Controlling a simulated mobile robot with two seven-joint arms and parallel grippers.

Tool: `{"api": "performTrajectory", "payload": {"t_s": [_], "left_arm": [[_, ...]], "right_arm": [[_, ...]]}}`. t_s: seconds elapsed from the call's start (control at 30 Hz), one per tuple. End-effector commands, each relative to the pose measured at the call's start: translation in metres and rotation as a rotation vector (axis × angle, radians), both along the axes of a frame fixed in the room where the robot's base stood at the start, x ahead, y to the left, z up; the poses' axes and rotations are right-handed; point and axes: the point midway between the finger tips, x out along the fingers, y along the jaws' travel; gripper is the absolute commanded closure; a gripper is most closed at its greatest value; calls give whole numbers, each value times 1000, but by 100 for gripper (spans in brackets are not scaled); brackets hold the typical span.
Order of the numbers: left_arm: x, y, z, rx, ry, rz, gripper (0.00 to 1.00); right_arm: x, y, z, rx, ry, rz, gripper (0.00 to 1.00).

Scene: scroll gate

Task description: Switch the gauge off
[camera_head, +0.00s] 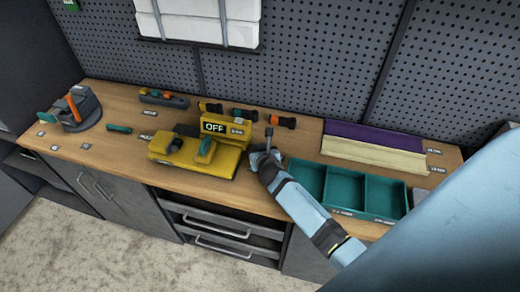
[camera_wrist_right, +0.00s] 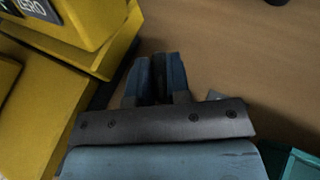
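The yellow gauge (camera_head: 205,148) stands on the workbench, with a black display on its upright block reading OFF. A label ending in "ZERO" shows on the same yellow body in the wrist view (camera_wrist_right: 60,35). A green part (camera_head: 205,151) and a dark knob-like part (camera_head: 175,145) sit on its lower body. My right gripper (camera_head: 269,132) is just right of the gauge, apart from it. In the wrist view its fingers (camera_wrist_right: 157,72) are together with nothing visible held, over bare wood. My left gripper is not in view.
Green open bins (camera_head: 345,190) lie right of my right arm. Purple and cream sheets (camera_head: 372,150) lie behind them. A grey device with an orange handle (camera_head: 75,110) is at the far left.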

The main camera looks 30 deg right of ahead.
Motion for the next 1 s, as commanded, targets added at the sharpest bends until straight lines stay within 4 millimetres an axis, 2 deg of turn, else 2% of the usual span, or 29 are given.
{"api": "performTrajectory", "payload": {"t_s": [0.17,0.33,0.53,0.9,0.93,1.0], "left_arm": [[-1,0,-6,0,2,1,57],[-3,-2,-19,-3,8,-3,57],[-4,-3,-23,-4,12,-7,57],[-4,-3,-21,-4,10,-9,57],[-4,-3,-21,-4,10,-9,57],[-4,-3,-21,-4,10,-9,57]], "right_arm": [[1,1,-2,2,2,-34,100],[1,3,-4,2,2,-185,100],[2,3,-2,1,3,-360,100],[1,3,-1,0,1,-398,100],[1,3,-1,-1,1,-398,78],[1,3,-1,0,1,-398,62]]}}
